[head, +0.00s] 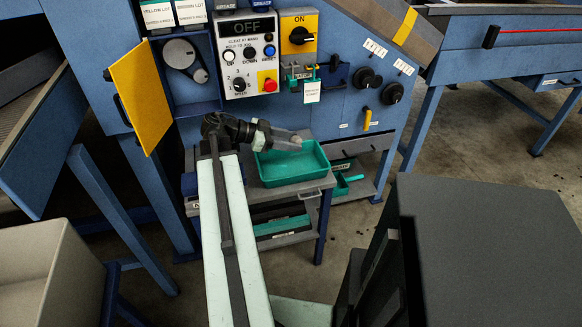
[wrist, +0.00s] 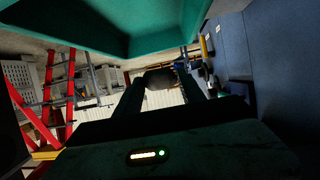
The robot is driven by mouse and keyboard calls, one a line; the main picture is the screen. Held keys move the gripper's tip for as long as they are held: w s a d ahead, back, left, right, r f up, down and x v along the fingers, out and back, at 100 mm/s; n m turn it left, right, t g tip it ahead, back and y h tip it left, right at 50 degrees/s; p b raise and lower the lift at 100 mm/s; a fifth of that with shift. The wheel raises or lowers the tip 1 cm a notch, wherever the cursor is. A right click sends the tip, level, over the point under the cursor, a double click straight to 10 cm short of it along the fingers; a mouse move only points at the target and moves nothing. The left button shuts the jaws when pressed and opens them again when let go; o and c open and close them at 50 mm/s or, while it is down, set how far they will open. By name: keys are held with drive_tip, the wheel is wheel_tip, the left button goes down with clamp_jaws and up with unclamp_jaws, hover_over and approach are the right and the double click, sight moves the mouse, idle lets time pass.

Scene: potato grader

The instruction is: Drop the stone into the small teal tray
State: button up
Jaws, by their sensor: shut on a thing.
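The small teal tray (head: 318,160) sits on a cart below the control panel, its open top facing up. My gripper (head: 292,140) reaches out over the tray's far left part. It is shut on a brownish-grey stone (head: 297,139), which appears above the tray. In the wrist view the stone (wrist: 160,78) is held between the two fingertips of my gripper (wrist: 163,84). The teal tray (wrist: 120,35) fills the top of that view. The exact gap between stone and tray is hard to tell.
The blue machine front with knobs, a control panel (head: 247,54) and an open yellow door (head: 141,97) stands behind the tray. A beige bin (head: 50,265) is at lower left.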

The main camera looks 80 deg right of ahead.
drive_tip(key=o, duration=1.5)
drive_tip(key=p+v, duration=0.3)
drive_tip(key=v, duration=0.5)
drive_tip(key=shift+s, duration=0.1)
drive_tip(key=shift+s, duration=0.1)
